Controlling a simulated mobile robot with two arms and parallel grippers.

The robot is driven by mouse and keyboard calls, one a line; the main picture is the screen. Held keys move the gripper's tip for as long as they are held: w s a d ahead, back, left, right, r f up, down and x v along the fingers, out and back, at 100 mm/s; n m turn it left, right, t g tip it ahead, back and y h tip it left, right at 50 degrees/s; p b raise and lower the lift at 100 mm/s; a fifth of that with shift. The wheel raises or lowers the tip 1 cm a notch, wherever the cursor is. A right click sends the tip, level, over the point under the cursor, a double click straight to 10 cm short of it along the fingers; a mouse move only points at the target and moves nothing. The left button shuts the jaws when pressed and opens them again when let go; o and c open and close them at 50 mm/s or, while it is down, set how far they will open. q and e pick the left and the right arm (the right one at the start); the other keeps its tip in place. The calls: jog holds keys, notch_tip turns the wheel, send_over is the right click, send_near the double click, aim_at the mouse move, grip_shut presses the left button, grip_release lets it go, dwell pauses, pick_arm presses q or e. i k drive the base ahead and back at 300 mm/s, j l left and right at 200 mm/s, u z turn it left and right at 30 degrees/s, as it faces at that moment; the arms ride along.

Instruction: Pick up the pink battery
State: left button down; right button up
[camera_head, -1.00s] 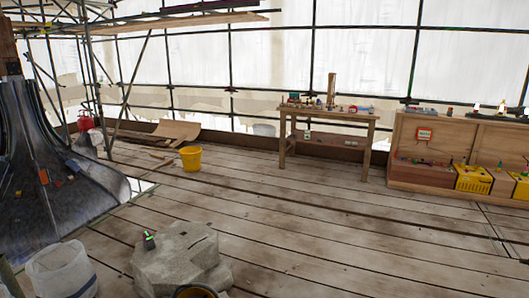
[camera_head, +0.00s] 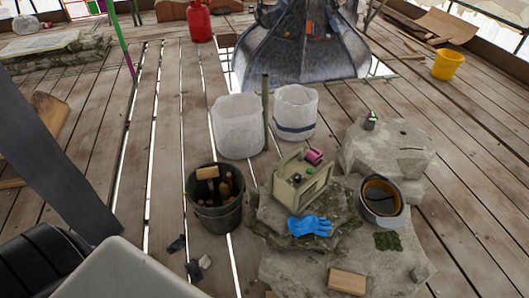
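The device stands on a grey stone block right of the middle of the head view. The pink thing is small, so its details cannot be made out. Neither of my grippers shows. Dark and grey parts of my own body fill the lower left, well apart from the device.
A blue glove (camera_head: 310,226) lies before the device. Two white buckets (camera_head: 238,128) (camera_head: 295,110) stand behind. Rubble lies on the floor.

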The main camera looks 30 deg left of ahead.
aim_at(313, 157)
jog(key=u, duration=0.45)
jog(key=i+j, duration=0.15)
jog(key=j, duration=0.2)
jog(key=i+j, duration=0.15)
jog(key=j, duration=0.25)
jog(key=i+j+z, duration=0.1)
jog(key=j+z, duration=0.2)
jog(key=i+j+z, duration=0.1)
jog(key=j+z, duration=0.55)
jog(key=j, duration=0.2)
